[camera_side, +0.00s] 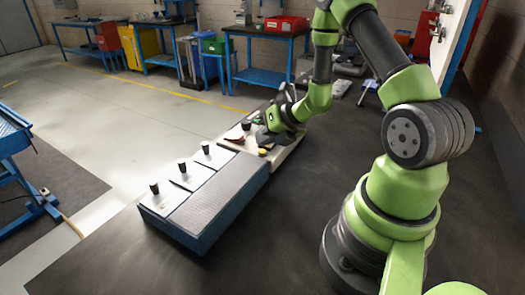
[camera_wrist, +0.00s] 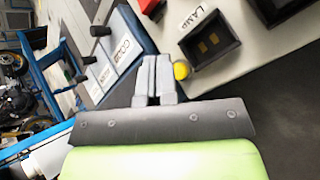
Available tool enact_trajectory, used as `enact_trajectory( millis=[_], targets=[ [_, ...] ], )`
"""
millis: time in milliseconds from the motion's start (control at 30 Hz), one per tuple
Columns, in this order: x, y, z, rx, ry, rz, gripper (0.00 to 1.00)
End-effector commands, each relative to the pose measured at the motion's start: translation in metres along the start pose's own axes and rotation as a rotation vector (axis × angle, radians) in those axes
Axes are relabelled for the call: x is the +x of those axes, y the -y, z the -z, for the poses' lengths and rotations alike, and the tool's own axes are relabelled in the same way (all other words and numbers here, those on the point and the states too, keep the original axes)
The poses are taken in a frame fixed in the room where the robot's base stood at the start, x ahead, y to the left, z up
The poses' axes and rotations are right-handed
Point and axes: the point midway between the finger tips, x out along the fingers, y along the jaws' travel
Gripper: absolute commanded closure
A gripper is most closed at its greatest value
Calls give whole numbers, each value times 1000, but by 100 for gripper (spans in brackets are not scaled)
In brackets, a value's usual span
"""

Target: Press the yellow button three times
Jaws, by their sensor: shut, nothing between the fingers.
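The yellow button (camera_side: 263,152) sits on the light panel at the far end of the bench unit, just below my gripper (camera_side: 265,139) in the side view. In the wrist view the yellow button (camera_wrist: 181,70) is a small round cap just right of the fingertips. My gripper (camera_wrist: 156,62) is shut and empty, its two grey fingers together. The fingers overlap the button's left edge closely in the picture. I cannot tell whether they touch it or how high they are above it.
A dark open box (camera_wrist: 211,41) labelled LAMP is right of the button. White plates with black knobs, one (camera_side: 154,187) at the near end, line the blue-sided unit (camera_side: 210,215). A red object (camera_wrist: 149,5) is at the wrist view's top. Dark tabletop right of the unit is clear.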

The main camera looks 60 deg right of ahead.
Motion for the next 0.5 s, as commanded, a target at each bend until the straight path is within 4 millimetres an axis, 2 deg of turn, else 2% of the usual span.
enact_trajectory(
  millis=[500],
  targets=[
    [5,4,4,0,0,0,100]
  ],
)
